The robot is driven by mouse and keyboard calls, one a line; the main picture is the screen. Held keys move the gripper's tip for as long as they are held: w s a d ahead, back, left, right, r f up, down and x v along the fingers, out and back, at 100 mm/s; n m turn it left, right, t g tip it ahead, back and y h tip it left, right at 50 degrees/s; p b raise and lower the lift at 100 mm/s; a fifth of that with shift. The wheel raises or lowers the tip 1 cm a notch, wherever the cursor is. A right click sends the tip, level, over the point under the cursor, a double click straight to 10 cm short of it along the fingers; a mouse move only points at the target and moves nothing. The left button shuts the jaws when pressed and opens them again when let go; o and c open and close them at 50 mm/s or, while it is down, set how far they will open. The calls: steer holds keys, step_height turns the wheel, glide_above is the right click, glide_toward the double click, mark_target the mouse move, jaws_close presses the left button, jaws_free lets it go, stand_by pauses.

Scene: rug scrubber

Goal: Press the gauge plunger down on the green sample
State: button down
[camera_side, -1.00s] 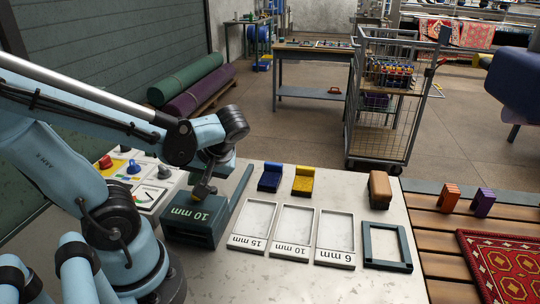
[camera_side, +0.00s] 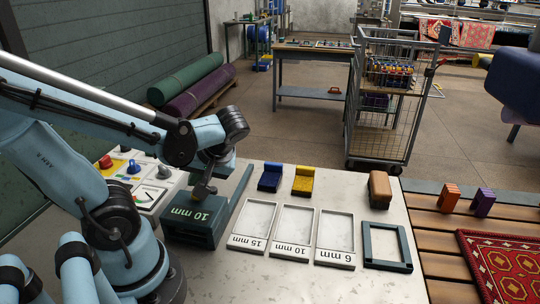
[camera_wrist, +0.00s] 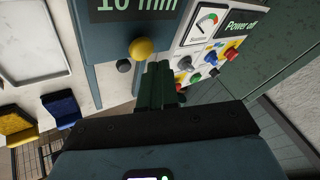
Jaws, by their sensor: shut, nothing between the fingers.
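The gauge (camera_side: 193,235) is a dark green box with a "10 mm" display, at the left of the white table. In the wrist view, part of the gauge (camera_wrist: 112,35) shows with a yellow round knob (camera_wrist: 141,49), perhaps the plunger's top, and a smaller black knob (camera_wrist: 124,67). My gripper (camera_side: 203,190) is low at the top of the gauge. In the wrist view, its shut, empty fingers (camera_wrist: 161,72) end close beside the yellow knob; I cannot tell whether they touch. I cannot make out the green sample; the gauge or my gripper may hide it.
A control panel (camera_wrist: 208,45) with coloured knobs and a dial adjoins the gauge. A blue piece (camera_side: 270,178) and a yellow piece (camera_side: 303,181) stand behind labelled trays (camera_side: 293,261). A dark square frame (camera_side: 388,266) lies at right. The table's front is clear.

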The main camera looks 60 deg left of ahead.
steer(key=shift+f, duration=0.15)
steer(key=shift+f, duration=0.25)
steer(key=shift+f, duration=0.85)
stand_by(1.2)
steer(key=shift+d+r, duration=0.1)
steer(key=shift+r, duration=1.05)
steer(key=shift+r, duration=2.5)
